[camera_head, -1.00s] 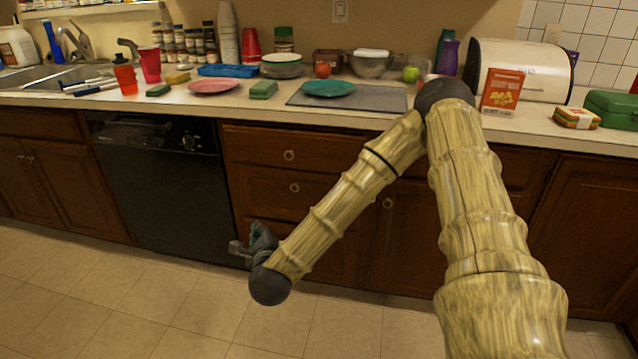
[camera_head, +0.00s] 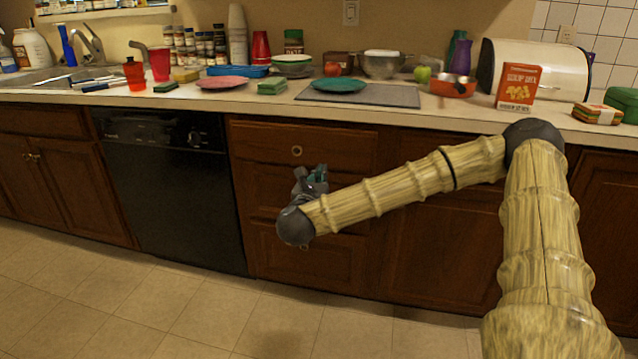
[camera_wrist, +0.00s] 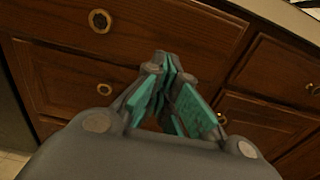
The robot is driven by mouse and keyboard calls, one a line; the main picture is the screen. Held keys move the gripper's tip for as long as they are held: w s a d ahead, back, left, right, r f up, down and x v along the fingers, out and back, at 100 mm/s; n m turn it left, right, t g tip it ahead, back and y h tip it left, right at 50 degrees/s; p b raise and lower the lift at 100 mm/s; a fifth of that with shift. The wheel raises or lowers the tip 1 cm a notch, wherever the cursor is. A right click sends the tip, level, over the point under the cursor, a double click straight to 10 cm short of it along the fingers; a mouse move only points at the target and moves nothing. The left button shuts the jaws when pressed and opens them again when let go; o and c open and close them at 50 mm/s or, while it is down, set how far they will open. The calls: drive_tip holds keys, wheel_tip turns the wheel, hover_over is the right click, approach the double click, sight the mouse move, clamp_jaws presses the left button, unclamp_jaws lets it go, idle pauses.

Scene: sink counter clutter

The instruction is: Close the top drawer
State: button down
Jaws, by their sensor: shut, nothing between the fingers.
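The top drawer (camera_head: 340,150) is a brown wooden front with a round brass knob, just under the counter and right of the black dishwasher. It also fills the upper part of the wrist view (camera_wrist: 165,38). Its front looks nearly in line with the cabinet; I cannot tell whether a small gap stands behind it. My gripper (camera_head: 316,174) is shut and empty, in front of the second drawer (camera_head: 262,188), just below and right of the top drawer's knob. In the wrist view its teal-padded fingers (camera_wrist: 166,62) point toward the drawer fronts; contact cannot be told.
The counter (camera_head: 420,118) above holds plates, a grey mat, a red box (camera_head: 519,88) and other clutter. The dishwasher (camera_head: 165,190) is at the left, with cabinet doors right of the drawers. The tiled floor in front is clear.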

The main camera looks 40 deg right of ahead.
sight(330, 156)
drive_tip(key=b+x, duration=0.1)
drive_tip(key=x, duration=0.8)
drive_tip(key=shift+w, duration=0.1)
drive_tip(key=b+x, duration=0.1)
drive_tip(key=x, duration=0.3)
drive_tip(key=shift+w+d+f, duration=0.1)
drive_tip(key=shift+w+d+r, duration=0.1)
drive_tip(key=shift+d+r, duration=0.05)
drive_tip(key=shift+r, duration=0.15)
drive_tip(key=shift+r, duration=0.1)
